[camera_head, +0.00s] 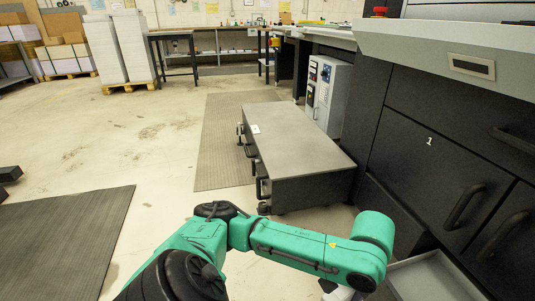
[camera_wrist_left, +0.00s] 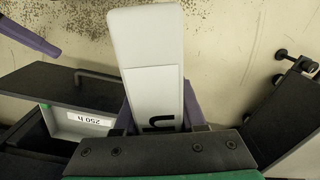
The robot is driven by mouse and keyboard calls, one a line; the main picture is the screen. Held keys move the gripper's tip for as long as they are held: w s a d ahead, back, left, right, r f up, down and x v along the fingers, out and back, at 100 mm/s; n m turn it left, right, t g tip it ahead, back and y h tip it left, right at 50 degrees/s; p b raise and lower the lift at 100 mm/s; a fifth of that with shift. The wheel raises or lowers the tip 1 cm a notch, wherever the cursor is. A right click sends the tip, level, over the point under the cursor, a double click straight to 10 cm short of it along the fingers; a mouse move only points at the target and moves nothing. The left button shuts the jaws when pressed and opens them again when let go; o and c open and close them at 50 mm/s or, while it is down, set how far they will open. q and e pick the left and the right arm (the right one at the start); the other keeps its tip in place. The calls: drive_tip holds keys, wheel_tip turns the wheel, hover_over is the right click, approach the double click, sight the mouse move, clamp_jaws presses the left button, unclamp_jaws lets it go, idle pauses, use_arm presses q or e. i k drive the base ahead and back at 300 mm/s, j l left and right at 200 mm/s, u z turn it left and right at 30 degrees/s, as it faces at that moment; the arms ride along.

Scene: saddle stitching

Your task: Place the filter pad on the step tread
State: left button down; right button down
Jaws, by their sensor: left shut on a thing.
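My left gripper (camera_wrist_left: 157,112) is shut on a pale, flat, long piece with rounded corners, the filter pad (camera_wrist_left: 148,38). It has a lighter lower panel and a dark mark near the jaws, and sticks out beyond the purple fingers. In the head view my left arm reaches to the right across the bottom, and its gripper is hidden behind the wrist. The low unit with a flat grey top, which looks like the step tread (camera_head: 290,140), stands beyond the arm. Its top looks bare except for a small white label. My right gripper is not in view.
A large dark machine (camera_head: 430,130) stands on the right, with a light open tray (camera_head: 435,280) low beside my wrist. In the wrist view a dark box with a "250 h" label (camera_wrist_left: 88,120) is at left. Open floor lies left of the low unit.

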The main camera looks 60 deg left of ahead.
sight(286, 133)
drive_tip(key=j+u, duration=0.7)
drive_tip(key=i+j+u, duration=0.2)
drive_tip(key=j+u, duration=0.2)
drive_tip(key=i+j+u, duration=0.15)
drive_tip(key=j+u, duration=0.2)
drive_tip(key=i+j+u, duration=0.15)
drive_tip(key=j+u, duration=0.2)
drive_tip(key=i+j+u, duration=0.2)
drive_tip(key=i+j, duration=0.15)
drive_tip(key=i, duration=0.15)
drive_tip(key=i+j+u, duration=0.25)
drive_tip(key=i, duration=0.3)
drive_tip(key=i+j+u, duration=0.2)
drive_tip(key=i, duration=0.35)
drive_tip(key=i+z, duration=0.3)
drive_tip(key=z, duration=0.2)
drive_tip(key=i+j+z, duration=0.1)
drive_tip(key=i+z, duration=0.2)
drive_tip(key=z, duration=0.2)
drive_tip(key=i+j+z, duration=0.2)
drive_tip(key=z, duration=0.25)
drive_tip(key=i+j+z, duration=0.3)
drive_tip(key=z, duration=0.2)
drive_tip(key=i+j+z, duration=0.15)
drive_tip(key=j+z, duration=0.35)
drive_tip(key=l, duration=0.1)
